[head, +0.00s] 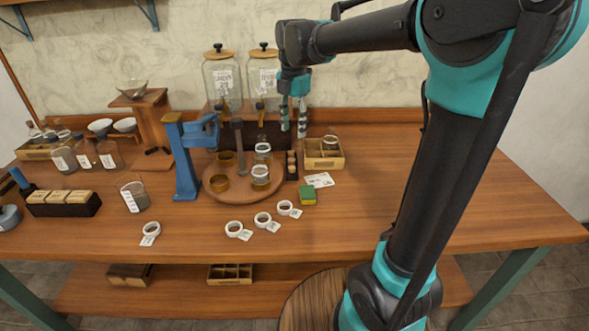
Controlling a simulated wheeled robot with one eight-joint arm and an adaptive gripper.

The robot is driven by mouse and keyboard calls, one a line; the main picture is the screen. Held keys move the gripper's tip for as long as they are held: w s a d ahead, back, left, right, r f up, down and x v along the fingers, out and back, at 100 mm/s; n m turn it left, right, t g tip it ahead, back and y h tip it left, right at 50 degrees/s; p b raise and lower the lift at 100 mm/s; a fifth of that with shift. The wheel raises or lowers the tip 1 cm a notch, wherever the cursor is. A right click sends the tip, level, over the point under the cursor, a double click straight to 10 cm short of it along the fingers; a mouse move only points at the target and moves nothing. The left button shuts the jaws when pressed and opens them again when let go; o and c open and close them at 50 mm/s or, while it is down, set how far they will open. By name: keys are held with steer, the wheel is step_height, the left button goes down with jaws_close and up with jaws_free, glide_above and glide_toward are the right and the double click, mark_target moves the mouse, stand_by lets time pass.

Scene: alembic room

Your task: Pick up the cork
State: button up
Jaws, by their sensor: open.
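My gripper (293,130) hangs fingers-down above the back of the wooden table, in front of the glass jars. Its two fingers are apart with nothing seen between them. Below it, a narrow dark holder (291,175) stands on the table with small light-brown pieces (291,158) in it. These may be corks, but they are too small to tell. No other cork can be made out clearly. The gripper is above the holder in the picture, and I see no contact.
A turntable (216,188) with glasses stands left of the holder, beside a blue press (183,160). A divided wooden box (333,162) stands right. Two lidded jars (222,82) (263,78) are behind. The table's right is clear.

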glide_above(292, 167)
steer(key=f, duration=0.8)
steer(key=shift+s+d+f, duration=0.15)
steer(key=shift+d+f, duration=0.1)
steer(key=shift+a+f, duration=0.15)
steer(key=shift+f, duration=1.25)
steer(key=shift+a+f, duration=0.1)
steer(key=shift+f, duration=1.3)
steer(key=shift+c, duration=0.2)
steer(key=c, duration=0.7)
